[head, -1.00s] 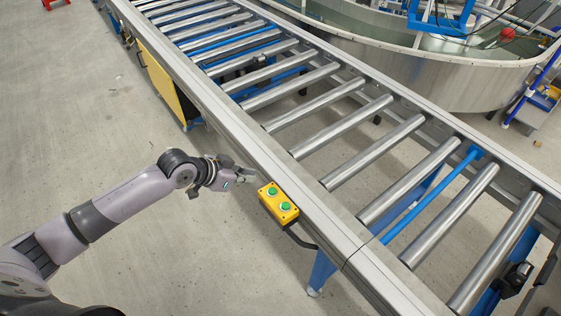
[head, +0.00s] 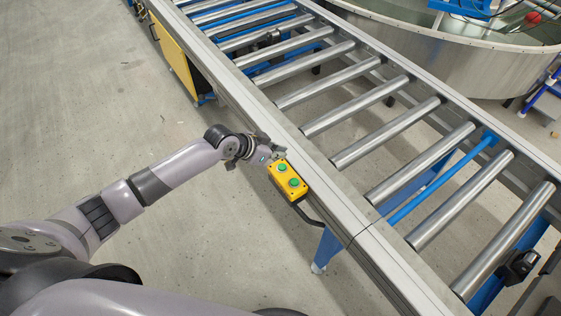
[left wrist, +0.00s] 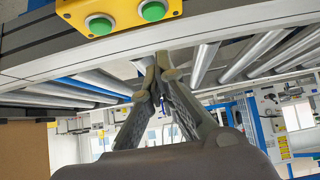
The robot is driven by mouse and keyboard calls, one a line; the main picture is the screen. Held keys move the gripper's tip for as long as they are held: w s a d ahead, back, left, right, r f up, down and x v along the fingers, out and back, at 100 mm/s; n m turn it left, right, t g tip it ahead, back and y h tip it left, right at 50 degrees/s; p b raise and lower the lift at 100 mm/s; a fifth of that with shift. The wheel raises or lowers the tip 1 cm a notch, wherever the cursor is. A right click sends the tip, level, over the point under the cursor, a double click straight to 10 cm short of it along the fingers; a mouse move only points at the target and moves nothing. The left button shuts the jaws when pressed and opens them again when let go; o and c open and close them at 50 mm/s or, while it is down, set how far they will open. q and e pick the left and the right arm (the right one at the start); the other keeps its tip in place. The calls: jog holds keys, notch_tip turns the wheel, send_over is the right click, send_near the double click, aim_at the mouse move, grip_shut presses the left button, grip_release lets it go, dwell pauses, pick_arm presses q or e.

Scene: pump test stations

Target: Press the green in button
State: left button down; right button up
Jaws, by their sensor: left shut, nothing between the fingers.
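A yellow button box (head: 288,181) with two green buttons is fixed to the near side rail of the roller conveyor. In the head view one green button (head: 281,167) is farther up and the other green button (head: 294,182) is nearer. My left gripper (head: 274,152) is close beside the upper end of the box. In the left wrist view the box (left wrist: 120,14) is at the top edge, with its two green buttons side by side. There my left gripper (left wrist: 155,62) is shut and empty, with its fingertips below the box in the picture. My right gripper is not in view.
The roller conveyor (head: 345,247) runs diagonally, with steel rollers and blue supports. A yellow panel (head: 175,60) hangs under its far part. A large round metal tank (head: 440,62) stands behind it. The floor to the left is clear.

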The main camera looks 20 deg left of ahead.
aim_at(280, 169)
pick_arm(q)
jog(key=shift+w+d+f, duration=0.1)
jog(key=shift+f, duration=1.1)
jog(key=shift+w+d+f, duration=0.1)
jog(key=shift+f, duration=1.05)
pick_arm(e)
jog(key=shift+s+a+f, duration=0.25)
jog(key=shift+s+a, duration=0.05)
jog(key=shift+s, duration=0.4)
